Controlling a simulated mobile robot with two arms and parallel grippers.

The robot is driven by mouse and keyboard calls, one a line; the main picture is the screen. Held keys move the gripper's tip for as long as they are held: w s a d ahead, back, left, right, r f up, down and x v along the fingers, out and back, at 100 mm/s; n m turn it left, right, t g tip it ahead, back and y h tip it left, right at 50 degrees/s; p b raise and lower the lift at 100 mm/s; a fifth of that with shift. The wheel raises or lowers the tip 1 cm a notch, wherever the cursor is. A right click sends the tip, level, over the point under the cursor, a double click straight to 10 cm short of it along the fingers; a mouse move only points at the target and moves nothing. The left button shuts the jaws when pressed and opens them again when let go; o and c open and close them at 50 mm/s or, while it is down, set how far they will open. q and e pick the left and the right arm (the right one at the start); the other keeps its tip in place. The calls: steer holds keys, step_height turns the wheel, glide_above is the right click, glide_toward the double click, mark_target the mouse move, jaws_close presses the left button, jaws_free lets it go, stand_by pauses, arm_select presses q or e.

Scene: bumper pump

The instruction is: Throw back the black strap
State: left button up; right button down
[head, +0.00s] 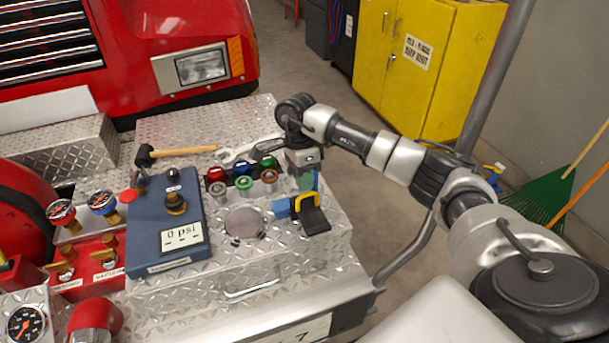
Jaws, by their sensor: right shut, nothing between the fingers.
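The black strap (311,219) lies on the right part of the diamond-plate bumper deck, as a short dark flap. A yellow loop (307,201) arches at its back end, and a blue piece (283,208) sits at its left. My right gripper (306,182) points down just behind the yellow loop. It is shut with nothing in it, and looks apart from the strap. Its fingertips are small and partly hard to make out. My left gripper is not in view.
A row of coloured caps and fittings (243,182) stands left of the gripper. The deck's right edge drops to open floor. A yellow cabinet (408,75) stands behind.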

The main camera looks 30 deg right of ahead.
stand_by(0.3)
steer(key=shift+s+f+t+b, duration=0.3)
steer(key=shift+s+t+b, duration=0.1)
steer(key=shift+t+b, duration=0.3)
steer(key=shift+s+a+r+t+h+b, duration=0.1)
steer(key=shift+s+a+t+h+b, duration=0.1)
steer(key=shift+s+t+h+b, duration=0.15)
